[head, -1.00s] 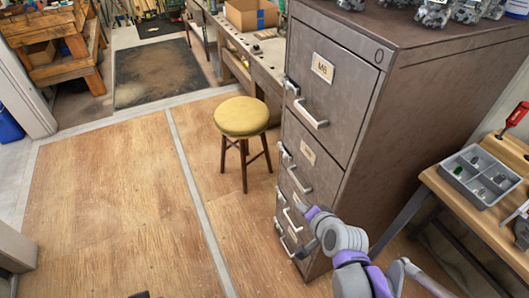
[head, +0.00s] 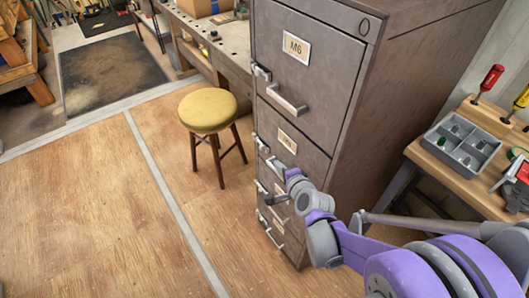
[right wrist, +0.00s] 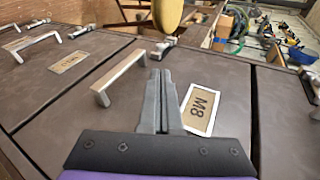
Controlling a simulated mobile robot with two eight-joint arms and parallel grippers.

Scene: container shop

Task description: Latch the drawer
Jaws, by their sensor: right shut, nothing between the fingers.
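The drawers are in a brown metal cabinet (head: 340,110). The top drawer (head: 325,75) is labelled M6; its latch (head: 262,72) is at the left edge above its handle (head: 288,101). Lower drawers look shut, with similar handles and latches. My right gripper (head: 287,174) is in front of the lower drawers and covers part of them. In the right wrist view, my shut, empty right gripper (right wrist: 160,76) points at the drawer face between the M8 label (right wrist: 201,108) and a handle (right wrist: 122,76), just short of a latch (right wrist: 160,48). I cannot tell touching or latch state. My left gripper is out of view.
A yellow stool (head: 207,110) stands left of the cabinet. A workbench (head: 218,45) is behind it. At right, a wooden table (head: 435,150) holds a grey compartment tray (head: 461,143) and screwdrivers (head: 487,82). The wooden floor at left is clear.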

